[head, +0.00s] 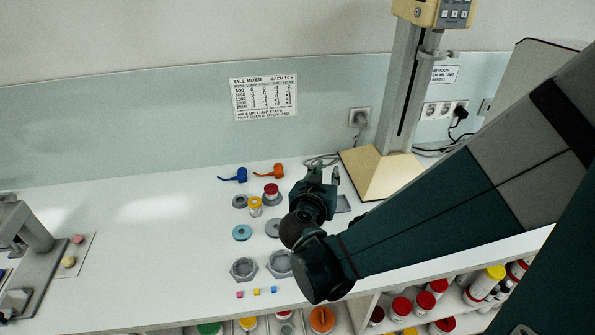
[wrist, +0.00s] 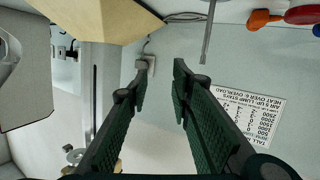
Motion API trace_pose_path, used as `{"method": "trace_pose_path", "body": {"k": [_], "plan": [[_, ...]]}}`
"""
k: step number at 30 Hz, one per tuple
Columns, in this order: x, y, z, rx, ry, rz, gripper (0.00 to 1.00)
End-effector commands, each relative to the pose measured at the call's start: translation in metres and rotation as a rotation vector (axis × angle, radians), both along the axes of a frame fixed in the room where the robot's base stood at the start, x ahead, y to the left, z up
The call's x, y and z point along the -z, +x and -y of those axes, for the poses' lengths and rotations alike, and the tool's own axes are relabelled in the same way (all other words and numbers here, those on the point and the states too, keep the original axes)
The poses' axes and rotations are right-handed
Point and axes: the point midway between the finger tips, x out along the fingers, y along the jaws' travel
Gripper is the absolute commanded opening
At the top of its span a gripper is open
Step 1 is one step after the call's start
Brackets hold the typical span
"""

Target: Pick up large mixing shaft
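A thin grey metal rod (wrist: 208,30), which looks like the mixing shaft, shows in the wrist view at the top, right of centre. Its upper part is cut off by the picture edge, and I cannot make it out clearly in the head view. My gripper (wrist: 160,80) is open, with nothing between its two dark fingers. The rod lies beyond and to the right of the fingertips, apart from them. In the head view, my gripper (head: 325,178) is above the back of the white counter, left of the mixer stand.
The mixer stand's cream base (head: 378,172) is close on the right. Blue (head: 233,175) and orange (head: 269,171) tools lie left of my gripper, with several small discs and jars. Hexagonal grey rings (head: 244,269) lie in front. The counter's left middle is clear.

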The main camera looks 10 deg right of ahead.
Motion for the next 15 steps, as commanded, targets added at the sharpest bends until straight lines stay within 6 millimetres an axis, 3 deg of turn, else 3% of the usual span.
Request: {"method": "trace_pose_path", "body": {"k": [15], "plan": [[0.037,0.02,-0.051,-0.058,-0.011,0.228,0.23]]}}
